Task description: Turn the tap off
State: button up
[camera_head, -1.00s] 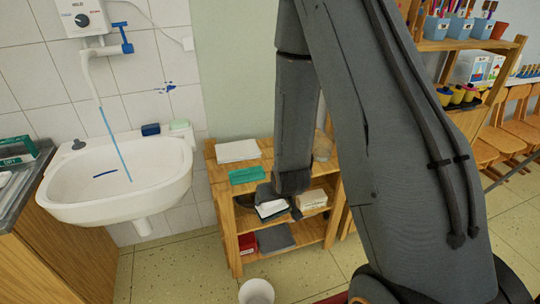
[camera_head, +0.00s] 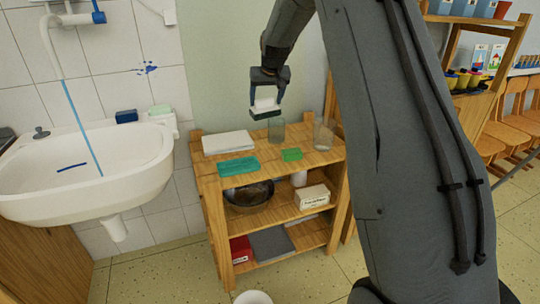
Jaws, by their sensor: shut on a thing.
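The tap has a white spout (camera_head: 48,45) and a blue handle (camera_head: 98,17) on the wall at the upper left. A blue stream of water (camera_head: 80,122) falls from the spout into the white sink (camera_head: 130,175). My gripper (camera_head: 267,104) is well to the right of the tap, above the wooden shelf unit. It is shut on a small white block with a dark underside (camera_head: 265,108), held near a clear glass (camera_head: 277,131). Whether the block touches the shelf top cannot be told.
The shelf unit's top (camera_head: 240,178) bears white paper (camera_head: 228,143), a teal cloth (camera_head: 238,167), a green sponge (camera_head: 292,154) and another glass (camera_head: 324,134). A white bin (camera_head: 253,297) stands on the floor. A dark blue block (camera_head: 126,116) sits on the sink's back edge.

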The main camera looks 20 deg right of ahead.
jog(key=shift+d+r+b, duration=0.3)
jog(key=shift+d+b, duration=0.2)
jog(key=shift+b, duration=0.2)
send_over(269, 153)
jog(key=shift+y, duration=0.3)
notch_tip(269, 153, down, 18)
jog(key=shift+w+r, duration=0.15)
jog(key=o, duration=1.1)
